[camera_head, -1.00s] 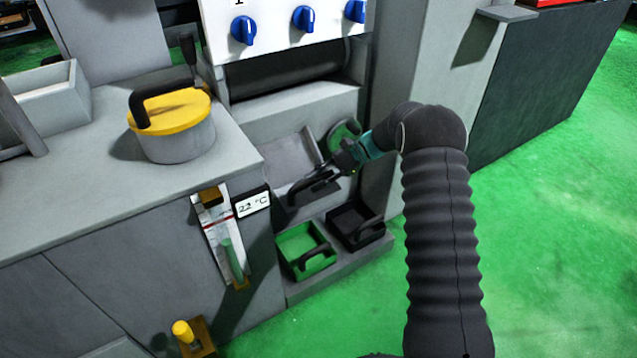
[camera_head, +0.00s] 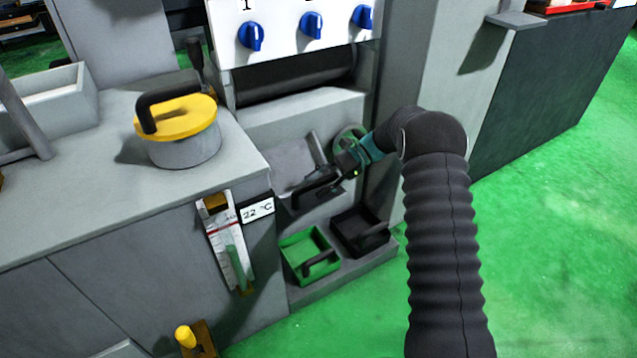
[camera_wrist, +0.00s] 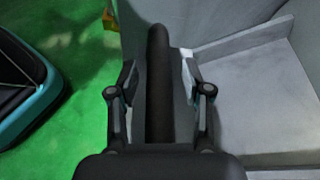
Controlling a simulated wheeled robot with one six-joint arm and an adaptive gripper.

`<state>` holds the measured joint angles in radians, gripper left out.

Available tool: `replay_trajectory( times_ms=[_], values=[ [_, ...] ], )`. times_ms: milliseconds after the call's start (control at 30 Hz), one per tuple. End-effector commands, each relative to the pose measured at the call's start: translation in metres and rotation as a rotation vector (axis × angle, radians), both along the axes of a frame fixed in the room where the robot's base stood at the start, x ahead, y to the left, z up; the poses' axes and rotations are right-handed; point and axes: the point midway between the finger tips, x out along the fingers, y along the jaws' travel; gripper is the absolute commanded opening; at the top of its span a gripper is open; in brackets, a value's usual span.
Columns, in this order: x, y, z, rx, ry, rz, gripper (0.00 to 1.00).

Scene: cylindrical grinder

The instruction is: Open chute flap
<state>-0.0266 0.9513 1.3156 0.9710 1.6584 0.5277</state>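The chute flap (camera_head: 290,165) is a light grey panel with a raised side lip, in the recess under the control panel; the wrist view shows a broad grey sloped surface (camera_wrist: 265,85) on the right. A dark round bar (camera_wrist: 158,85), apparently the flap's handle, runs up the middle of the wrist view. My gripper (camera_wrist: 158,75) has a finger close against each side of this bar and looks shut on it. In the head view my gripper (camera_head: 322,182) is low in front of the flap, and the exact contact is hidden.
A green tray (camera_head: 308,255) and a black tray (camera_head: 360,230) with handles sit just below my gripper. A yellow-lidded pot (camera_head: 180,125) stands on the left counter. Blue knobs (camera_head: 312,25) are above. Green floor on the right is open.

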Motion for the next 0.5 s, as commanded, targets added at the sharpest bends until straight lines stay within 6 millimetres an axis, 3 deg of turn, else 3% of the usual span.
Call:
replay_trajectory(
  times_ms=[333, 500],
  values=[
    [0.003, -0.007, 0.004, 0.002, -0.001, -0.001, 0.49],
    [0.014, -0.026, 0.013, 0.002, -0.002, -0.002, 0.49]
  ],
)
